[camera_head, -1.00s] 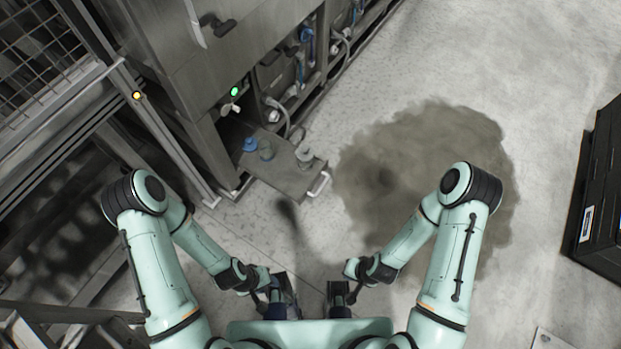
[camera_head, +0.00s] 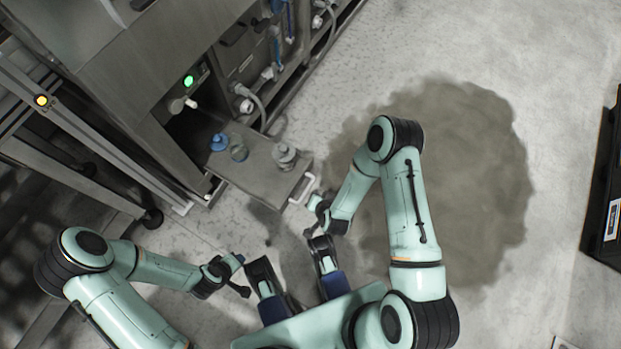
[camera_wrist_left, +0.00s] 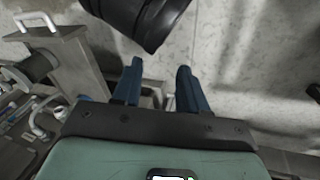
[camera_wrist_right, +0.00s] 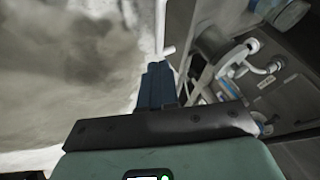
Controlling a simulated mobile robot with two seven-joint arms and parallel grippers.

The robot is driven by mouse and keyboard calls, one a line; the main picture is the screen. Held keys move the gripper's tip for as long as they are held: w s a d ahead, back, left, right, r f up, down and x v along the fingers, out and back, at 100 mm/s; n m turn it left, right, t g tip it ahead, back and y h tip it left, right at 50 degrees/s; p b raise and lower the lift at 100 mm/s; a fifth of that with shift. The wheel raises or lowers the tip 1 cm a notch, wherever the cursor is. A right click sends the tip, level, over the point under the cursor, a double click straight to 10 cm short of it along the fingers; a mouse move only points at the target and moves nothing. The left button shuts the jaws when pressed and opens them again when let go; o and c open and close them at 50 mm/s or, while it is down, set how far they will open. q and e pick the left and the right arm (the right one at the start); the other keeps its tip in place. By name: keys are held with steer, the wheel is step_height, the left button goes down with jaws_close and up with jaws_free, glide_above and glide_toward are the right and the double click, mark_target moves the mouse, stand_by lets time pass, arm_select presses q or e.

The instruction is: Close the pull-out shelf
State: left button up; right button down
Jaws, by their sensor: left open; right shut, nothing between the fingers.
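The pull-out shelf (camera_head: 258,172) sticks out from the grey machine, with a white handle (camera_head: 303,188) on its front edge. My right gripper (camera_head: 313,197) is shut and empty close to the handle. In the right wrist view, its blue fingertips (camera_wrist_right: 158,66) are together by the white handle bar (camera_wrist_right: 160,28); I cannot tell whether they touch it. My left gripper (camera_head: 241,262) is open and empty, low in front of the shelf and apart from it. Its spread fingers (camera_wrist_left: 160,78) show in the left wrist view, with the shelf handle (camera_wrist_left: 36,18) at upper left.
A metal frame (camera_head: 100,150) stands at left. A dark wet patch (camera_head: 465,180) covers the floor at right. A black crate (camera_head: 604,190) lies at far right.

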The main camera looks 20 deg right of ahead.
mark_target(299, 183)
steer(key=b+x, duration=0.3)
steer(key=x, duration=0.6)
steer(key=shift+a, duration=0.1)
steer(key=shift+w+a+r+b, duration=0.2)
steer(key=shift+w+a+b, duration=0.15)
steer(key=shift+w+a, duration=0.55)
arm_select(q)
steer(key=s+a+f+g, duration=0.1)
steer(key=s+a+f, duration=0.1)
steer(key=f, duration=0.4)
steer(key=shift+s+f+n+g, duration=0.25)
steer(key=shift+s+n+g, duration=0.05)
steer(key=shift+s, duration=0.55)
arm_select(e)
steer(key=shift+w+a+r, duration=0.1)
steer(key=shift+w+a, duration=0.1)
steer(key=shift+w, duration=0.25)
arm_select(q)
steer(key=shift+w, duration=0.1)
